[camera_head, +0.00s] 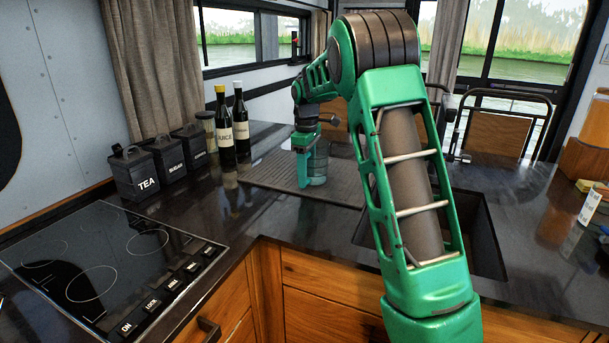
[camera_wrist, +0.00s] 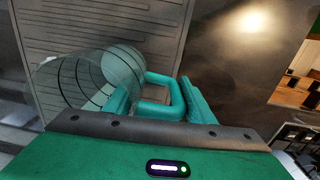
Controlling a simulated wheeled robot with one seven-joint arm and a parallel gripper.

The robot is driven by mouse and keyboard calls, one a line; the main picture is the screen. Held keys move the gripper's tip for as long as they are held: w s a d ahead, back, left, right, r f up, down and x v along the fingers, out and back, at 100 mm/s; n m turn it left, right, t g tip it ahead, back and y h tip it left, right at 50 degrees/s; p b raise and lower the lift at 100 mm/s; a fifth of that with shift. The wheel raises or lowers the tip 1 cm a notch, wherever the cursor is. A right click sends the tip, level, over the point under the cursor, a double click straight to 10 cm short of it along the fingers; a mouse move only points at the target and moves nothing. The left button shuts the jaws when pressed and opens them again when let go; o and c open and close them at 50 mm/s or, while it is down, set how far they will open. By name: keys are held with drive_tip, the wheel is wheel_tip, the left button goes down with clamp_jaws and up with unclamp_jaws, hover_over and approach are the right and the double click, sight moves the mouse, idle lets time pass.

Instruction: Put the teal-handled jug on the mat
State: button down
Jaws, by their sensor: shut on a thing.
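The teal-handled jug (camera_head: 319,168) is a clear glass vessel, seen at the mat in the head view. In the wrist view the ringed glass body (camera_wrist: 82,80) is at the left and its teal handle (camera_wrist: 162,77) is between my fingers. My gripper (camera_head: 307,150) is shut on the handle, also seen in the wrist view (camera_wrist: 160,104). The jug appears upright. The grey ribbed mat (camera_head: 272,173) lies on the dark counter beneath it. I cannot tell whether the jug's base touches the mat. My gripper partly hides the jug in the head view.
Two dark bottles (camera_head: 241,120) stand left of the mat, with black canisters (camera_head: 135,174) farther left. A hob (camera_head: 105,262) is at the front left. A sink (camera_head: 480,235) is right of the mat, partly behind my arm. The mat's left part is bare.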

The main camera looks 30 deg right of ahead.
drive_tip(key=c, duration=0.8)
unclamp_jaws()
wheel_tip(320, 180, up, 11)
drive_tip(key=shift+s+a+r, duration=0.1)
drive_tip(key=shift+a+r, duration=0.05)
drive_tip(key=shift+r, duration=0.4)
